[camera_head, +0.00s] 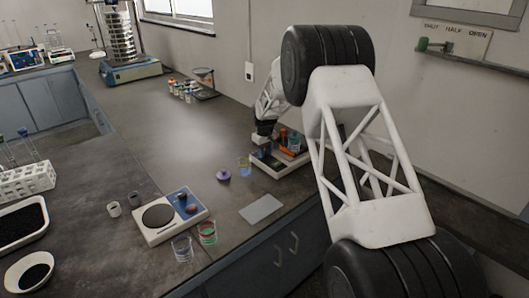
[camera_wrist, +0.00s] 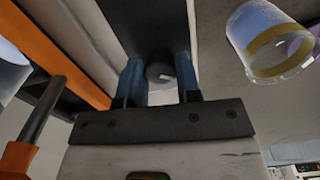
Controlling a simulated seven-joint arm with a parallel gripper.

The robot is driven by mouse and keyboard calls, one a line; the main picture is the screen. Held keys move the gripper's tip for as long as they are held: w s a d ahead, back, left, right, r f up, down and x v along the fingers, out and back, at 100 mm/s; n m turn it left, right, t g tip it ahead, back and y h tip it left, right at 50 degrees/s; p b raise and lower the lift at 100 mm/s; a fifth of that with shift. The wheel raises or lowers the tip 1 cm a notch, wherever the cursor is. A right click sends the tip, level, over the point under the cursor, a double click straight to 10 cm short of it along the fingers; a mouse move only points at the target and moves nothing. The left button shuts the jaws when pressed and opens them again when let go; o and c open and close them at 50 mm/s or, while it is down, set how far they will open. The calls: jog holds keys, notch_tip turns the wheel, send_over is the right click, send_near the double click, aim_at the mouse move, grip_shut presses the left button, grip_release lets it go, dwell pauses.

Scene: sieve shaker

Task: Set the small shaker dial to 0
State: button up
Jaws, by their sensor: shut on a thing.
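A clear cup with a yellow band (camera_wrist: 272,42) stands close to my gripper. A purple item (camera_head: 223,175) and a grey pad (camera_head: 261,209) lie nearby. A tall sieve stack (camera_head: 120,38) stands at the back.

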jog(key=shift+n, duration=0.5)
jog(key=o, duration=0.9)
jog(key=shift+r, duration=3.9)
